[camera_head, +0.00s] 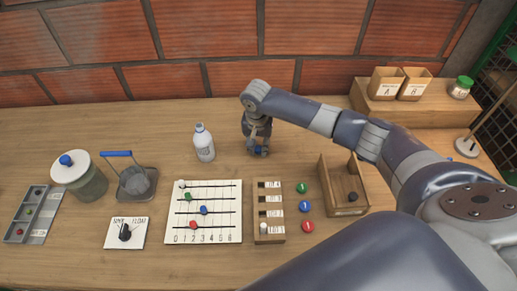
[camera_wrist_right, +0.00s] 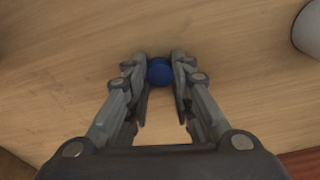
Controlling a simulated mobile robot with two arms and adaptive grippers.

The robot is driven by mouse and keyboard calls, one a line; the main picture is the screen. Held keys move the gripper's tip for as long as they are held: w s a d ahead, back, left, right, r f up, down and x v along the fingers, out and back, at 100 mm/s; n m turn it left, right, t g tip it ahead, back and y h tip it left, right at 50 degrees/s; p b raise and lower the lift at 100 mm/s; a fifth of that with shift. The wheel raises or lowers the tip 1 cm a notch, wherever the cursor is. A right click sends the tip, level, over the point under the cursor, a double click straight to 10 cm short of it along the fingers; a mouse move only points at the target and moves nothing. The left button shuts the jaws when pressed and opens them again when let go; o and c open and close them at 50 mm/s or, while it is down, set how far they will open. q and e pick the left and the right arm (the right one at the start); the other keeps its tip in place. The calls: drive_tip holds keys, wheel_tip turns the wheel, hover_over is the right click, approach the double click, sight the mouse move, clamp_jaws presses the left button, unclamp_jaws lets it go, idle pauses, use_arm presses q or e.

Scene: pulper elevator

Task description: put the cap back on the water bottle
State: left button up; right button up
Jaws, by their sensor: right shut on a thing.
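The water bottle (camera_head: 204,143) is a clear-white bottle standing upright near the middle of the wooden table. Its top shows a pale neck, with no blue cap on it. My right gripper (camera_head: 258,149) points down to the right of the bottle, apart from it. It is shut on a small blue cap (camera_head: 258,150). In the right wrist view the blue cap (camera_wrist_right: 159,71) sits between the two fingertips, over the table wood. A pale rounded thing, perhaps the bottle, shows at that view's upper right edge (camera_wrist_right: 308,28). My left gripper is not in view.
A slider board (camera_head: 236,212) lies in front of the bottle. A labelled rack (camera_head: 269,232), coloured discs (camera_head: 304,206) and an open wooden box (camera_head: 343,200) stand front right. The table between bottle and gripper is clear.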

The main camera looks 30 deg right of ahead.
sight(258, 149)
wheel_tip(258, 149, up, 10)
drive_tip(key=b, duration=0.1)
idle(0.5)
